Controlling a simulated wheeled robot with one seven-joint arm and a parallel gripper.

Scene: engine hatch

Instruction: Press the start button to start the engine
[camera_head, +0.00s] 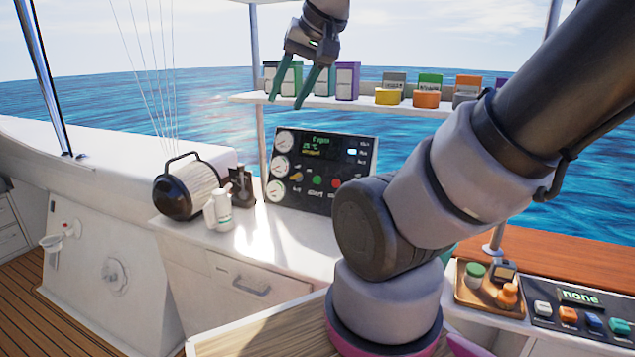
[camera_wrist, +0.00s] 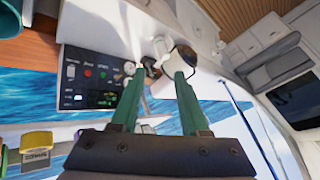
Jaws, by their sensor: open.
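The black control panel (camera_head: 347,166) stands upright at the back of the white counter. It carries round white gauges on its left, a small lit readout, a green button (camera_head: 317,181) and a red button (camera_head: 336,184). Lettering under the buttons is too small to read surely. The wrist view shows the panel (camera_wrist: 75,88) turned over on the left, with the red button (camera_wrist: 88,73) and green button (camera_wrist: 103,75). My gripper (camera_head: 290,98) is open and empty, with green fingers pointing down. It is above the panel in the picture, apart from it. It also shows in the wrist view (camera_wrist: 158,77).
A shelf (camera_head: 360,104) of boxes and jars shows behind the gripper. A black-and-white handled appliance (camera_head: 187,187), a white bottle (camera_head: 219,211) and a black lever unit (camera_head: 241,187) stand left of the panel. A second panel (camera_head: 580,312) with several coloured buttons and a wooden tray (camera_head: 470,297) are at right.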

